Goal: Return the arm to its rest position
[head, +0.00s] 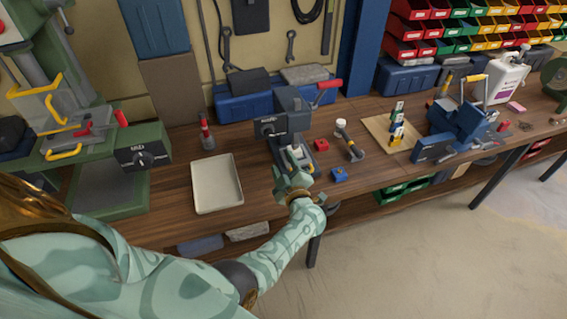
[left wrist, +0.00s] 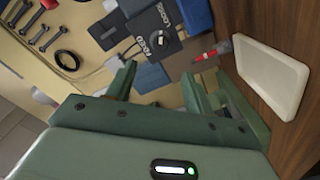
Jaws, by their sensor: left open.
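My left arm reaches in from the lower left of the head view. My left gripper (head: 291,181) is above the front of the wooden bench, just before a small grey machine (head: 288,118) with a dial and a red-handled lever. Whether it touches the machine cannot be told. In the left wrist view the left gripper (left wrist: 160,88) has its green fingers spread, with nothing seen held between them. A dark box with a dial and lettering (left wrist: 155,38) shows beyond the fingers. My right gripper is in neither view.
A cream tray (head: 217,184) lies left of the gripper. A blue vise (head: 462,124) stands farther right; a green machine (head: 125,160) stands left. Open floor lies in front.

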